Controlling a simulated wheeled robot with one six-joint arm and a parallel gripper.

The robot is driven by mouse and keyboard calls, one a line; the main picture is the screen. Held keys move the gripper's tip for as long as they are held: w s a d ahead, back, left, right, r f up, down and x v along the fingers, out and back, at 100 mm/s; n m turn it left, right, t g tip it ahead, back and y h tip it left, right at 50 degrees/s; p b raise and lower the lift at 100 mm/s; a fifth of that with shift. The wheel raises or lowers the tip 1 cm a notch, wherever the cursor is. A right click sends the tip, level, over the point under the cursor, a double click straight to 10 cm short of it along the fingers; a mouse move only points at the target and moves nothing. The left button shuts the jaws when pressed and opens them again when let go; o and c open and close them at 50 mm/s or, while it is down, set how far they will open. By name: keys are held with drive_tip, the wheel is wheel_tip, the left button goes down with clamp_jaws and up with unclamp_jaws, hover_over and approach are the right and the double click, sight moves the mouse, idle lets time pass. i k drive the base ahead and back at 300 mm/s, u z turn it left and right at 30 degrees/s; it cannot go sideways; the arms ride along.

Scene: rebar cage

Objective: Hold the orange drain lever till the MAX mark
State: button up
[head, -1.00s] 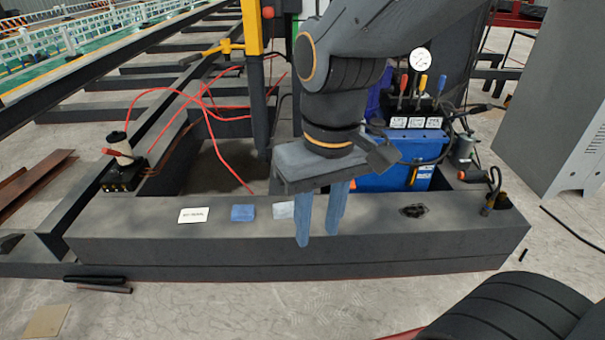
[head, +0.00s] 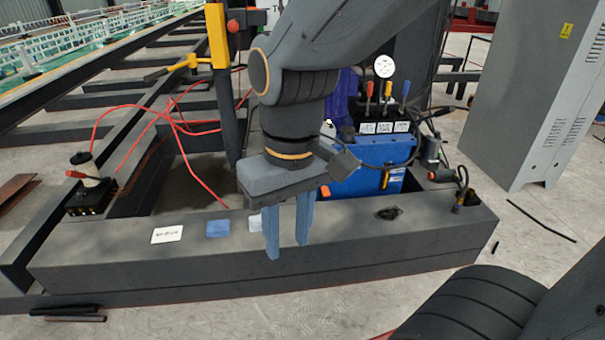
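The blue tank unit (head: 368,160) stands behind the grey beam, with a gauge (head: 385,67) and several levers on top. One lever has a yellow-orange handle (head: 388,89), between a red one (head: 370,90) and a blue one (head: 406,88). A small orange piece (head: 325,191) shows low at the tank's left edge; I cannot tell which orange part is the drain lever. A narrow strip (head: 385,180) with orange is on the tank front; no MAX mark is legible. My gripper (head: 287,250) points down, open and empty, in front of the tank's left side.
The grey beam (head: 400,243) crosses the foreground, carrying a white card (head: 167,235), a blue cloth (head: 218,229) and a dark patch (head: 389,213). Red hoses (head: 190,155) loop at left by a yellow post (head: 217,38). A grey cabinet (head: 525,95) stands right.

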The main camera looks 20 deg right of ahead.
sight(325, 192)
drive_tip(key=z, duration=0.6)
drive_tip(key=i, duration=0.95)
drive_tip(key=u, duration=0.25)
